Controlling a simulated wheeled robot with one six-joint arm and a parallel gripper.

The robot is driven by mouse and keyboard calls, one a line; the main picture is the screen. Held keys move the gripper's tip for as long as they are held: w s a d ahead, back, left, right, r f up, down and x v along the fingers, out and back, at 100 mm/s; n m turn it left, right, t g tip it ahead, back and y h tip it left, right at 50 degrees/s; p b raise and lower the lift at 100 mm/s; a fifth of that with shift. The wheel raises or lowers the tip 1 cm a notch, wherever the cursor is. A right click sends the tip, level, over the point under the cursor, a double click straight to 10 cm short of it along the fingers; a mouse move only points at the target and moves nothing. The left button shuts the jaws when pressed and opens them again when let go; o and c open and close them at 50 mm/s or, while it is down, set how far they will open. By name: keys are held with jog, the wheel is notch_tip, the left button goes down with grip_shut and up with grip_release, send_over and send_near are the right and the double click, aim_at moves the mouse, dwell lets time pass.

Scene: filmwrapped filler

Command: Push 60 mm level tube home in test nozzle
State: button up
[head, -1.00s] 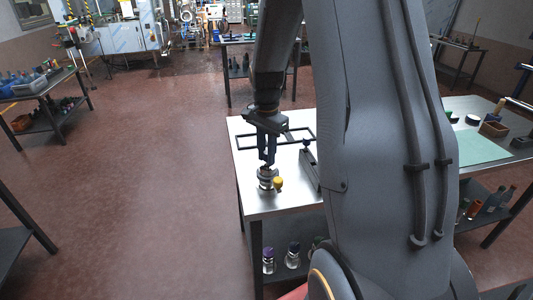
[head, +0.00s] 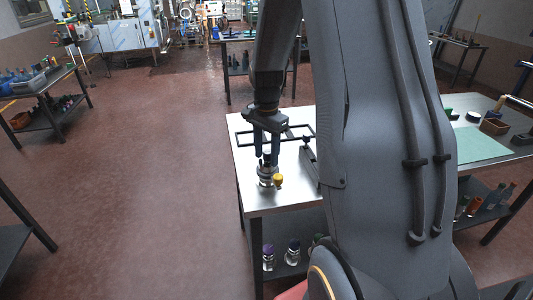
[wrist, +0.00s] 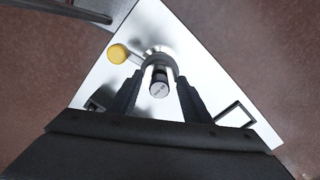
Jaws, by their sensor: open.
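The test nozzle (head: 265,180) is a metal fitting standing on the steel table, with a yellow knob (head: 278,181) at its side. In the wrist view the nozzle (wrist: 160,60) is a round metal body beyond my fingers, with the yellow knob (wrist: 118,54) to its left. The level tube (wrist: 159,88) shows its round, marked end between my fingers, upright at the nozzle; how deep it sits I cannot tell. My gripper (head: 266,157) is open just above the nozzle, its fingers (wrist: 158,92) apart on either side of the tube.
The steel table (head: 290,195) carries a black frame (head: 300,131) and a dark bracket behind and right of the nozzle. Bottles (head: 292,252) stand on the shelf below. My arm hides the table's right part. Open floor lies to the left.

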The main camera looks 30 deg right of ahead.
notch_tip(320, 180, up, 8)
jog(key=shift+f+b, duration=0.15)
jog(key=shift+b, duration=1)
jog(key=s+a+f+n+b, duration=0.1)
jog(key=s+a+f+n, duration=0.3)
jog(key=s+a+n, duration=0.3)
jog(key=s+a+f+n+t+b, duration=0.1)
jog(key=s+a+f+n, duration=0.3)
jog(key=s+a+n, duration=0.3)
jog(key=shift+s+a+f+b, duration=0.15)
jog(key=shift+s+f+b, duration=0.2)
jog(key=shift+s, duration=0.2)
